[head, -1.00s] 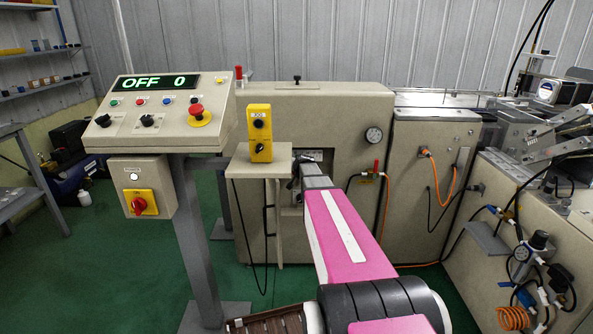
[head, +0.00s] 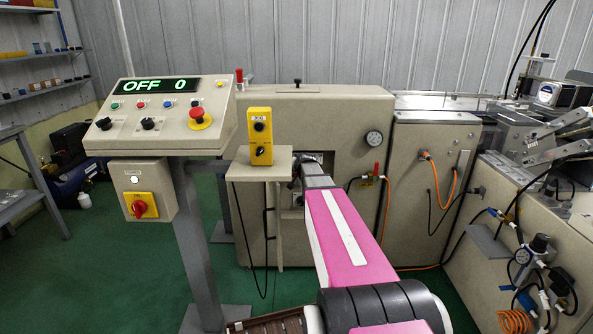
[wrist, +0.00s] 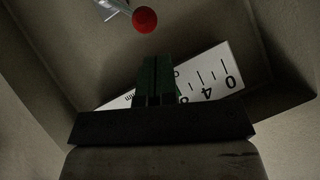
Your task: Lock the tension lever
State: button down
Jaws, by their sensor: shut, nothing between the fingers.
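In the wrist view a red ball knob (wrist: 144,20) on a thin metal rod shows at the top, seemingly the tension lever's handle. My gripper (wrist: 157,64) has its two dark green fingers together, with nothing between them. In the picture the fingers point up toward the knob, a little right of below it, with a gap between. They cover part of a white scale plate (wrist: 214,76) with black numbers and marks. In the head view my arm reaches into a recess in the beige machine (head: 337,120). The red knob and my fingers cannot be made out there.
The control panel (head: 155,107) on a post reads OFF 0. A yellow box (head: 260,136) stands on a small shelf (head: 257,168) left of my arm. The recess walls (wrist: 45,60) surround my gripper. Hoses and a beige cabinet (head: 432,190) stand to the right.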

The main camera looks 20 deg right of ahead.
jog(key=v, duration=0.9)
jog(key=shift+s, duration=0.15)
